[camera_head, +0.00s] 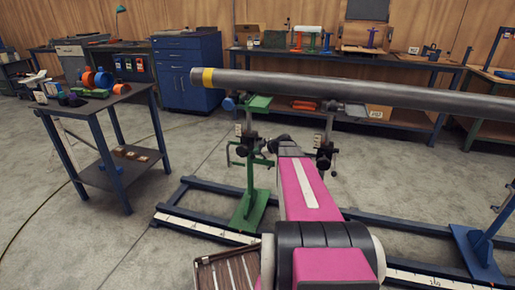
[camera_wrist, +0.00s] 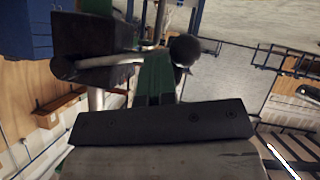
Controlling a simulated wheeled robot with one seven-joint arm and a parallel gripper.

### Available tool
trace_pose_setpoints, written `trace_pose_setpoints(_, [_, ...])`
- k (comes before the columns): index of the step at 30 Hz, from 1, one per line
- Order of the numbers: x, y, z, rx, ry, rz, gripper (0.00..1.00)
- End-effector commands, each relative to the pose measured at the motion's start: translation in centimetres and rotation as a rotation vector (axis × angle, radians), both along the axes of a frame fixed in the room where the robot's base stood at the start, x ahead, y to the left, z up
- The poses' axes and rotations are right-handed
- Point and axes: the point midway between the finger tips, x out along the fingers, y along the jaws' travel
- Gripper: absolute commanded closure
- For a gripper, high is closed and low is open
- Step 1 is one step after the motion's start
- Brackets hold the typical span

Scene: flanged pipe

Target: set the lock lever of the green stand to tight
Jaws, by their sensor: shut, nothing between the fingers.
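The green stand (camera_head: 249,205) stands on the blue floor frame in the head view, with dark clamp parts (camera_head: 247,143) on its upper post, under the long grey pipe (camera_head: 360,90). My gripper (camera_head: 274,144) is shut and empty, just right of the stand's upper part. In the wrist view the green post (camera_wrist: 156,78) is close. Beside it, a pale rod (camera_wrist: 112,60) runs from a dark block (camera_wrist: 80,44) to a black ball knob (camera_wrist: 183,50); it looks like a lever. I cannot tell its setting, or whether my gripper touches it.
A blue stand (camera_head: 482,245) is at the right. A blue-legged table (camera_head: 95,103) with tools is at the left. Open floor (camera_head: 150,165) lies between table and frame.

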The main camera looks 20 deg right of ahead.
Motion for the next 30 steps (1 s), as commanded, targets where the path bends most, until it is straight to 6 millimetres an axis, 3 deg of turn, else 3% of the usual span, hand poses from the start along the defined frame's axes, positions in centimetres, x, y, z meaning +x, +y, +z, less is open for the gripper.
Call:
trace_pose_setpoints(12, [0.4, -0.2, -2.3, 0.007, 0.009, 0.004, 1.00])
trace_pose_setpoints(30, [0.2, -0.1, -2.8, 0.004, 0.014, 0.009, 1.00])
